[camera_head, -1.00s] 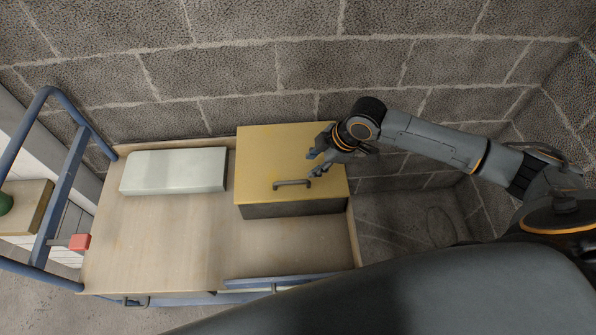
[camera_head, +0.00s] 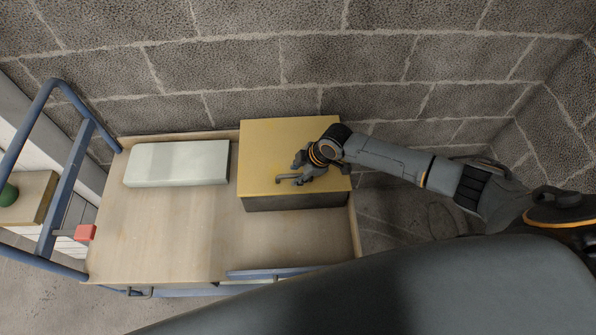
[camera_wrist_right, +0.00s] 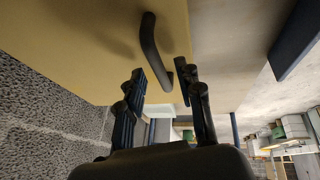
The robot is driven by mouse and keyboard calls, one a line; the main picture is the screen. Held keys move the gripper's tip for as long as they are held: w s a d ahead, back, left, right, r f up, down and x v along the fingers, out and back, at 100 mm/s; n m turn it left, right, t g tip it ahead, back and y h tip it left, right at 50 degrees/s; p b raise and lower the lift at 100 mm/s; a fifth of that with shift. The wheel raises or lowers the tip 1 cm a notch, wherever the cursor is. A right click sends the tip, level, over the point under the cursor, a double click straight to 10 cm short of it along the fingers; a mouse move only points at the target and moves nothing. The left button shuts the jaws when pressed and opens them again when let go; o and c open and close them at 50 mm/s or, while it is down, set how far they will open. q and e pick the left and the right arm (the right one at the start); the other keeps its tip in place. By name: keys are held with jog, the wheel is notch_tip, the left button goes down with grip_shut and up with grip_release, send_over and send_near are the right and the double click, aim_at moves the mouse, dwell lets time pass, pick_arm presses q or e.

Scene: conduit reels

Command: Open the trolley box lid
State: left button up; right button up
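The trolley box is a yellow box (camera_head: 262,150) with a flat lid, which is shut. A dark bar handle (camera_head: 287,179) sits on the lid towards its front edge. My right gripper (camera_head: 300,172) is over the lid, right beside the handle's right end. In the right wrist view the gripper (camera_wrist_right: 165,85) has its fingers apart, and the handle (camera_wrist_right: 152,50) lies just ahead of the fingertips, partly reaching between them. I cannot tell whether any finger touches it. My left gripper is not in view.
The box stands on a wooden trolley deck (camera_head: 160,235) with a blue frame (camera_head: 62,190). A pale green case (camera_head: 178,164) lies to the left of the box. A block wall (camera_head: 230,65) rises close behind. The front middle of the deck is clear.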

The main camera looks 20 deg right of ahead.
grip_shut()
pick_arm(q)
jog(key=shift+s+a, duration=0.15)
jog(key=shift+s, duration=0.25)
pick_arm(e)
jog(key=shift+r, duration=0.1)
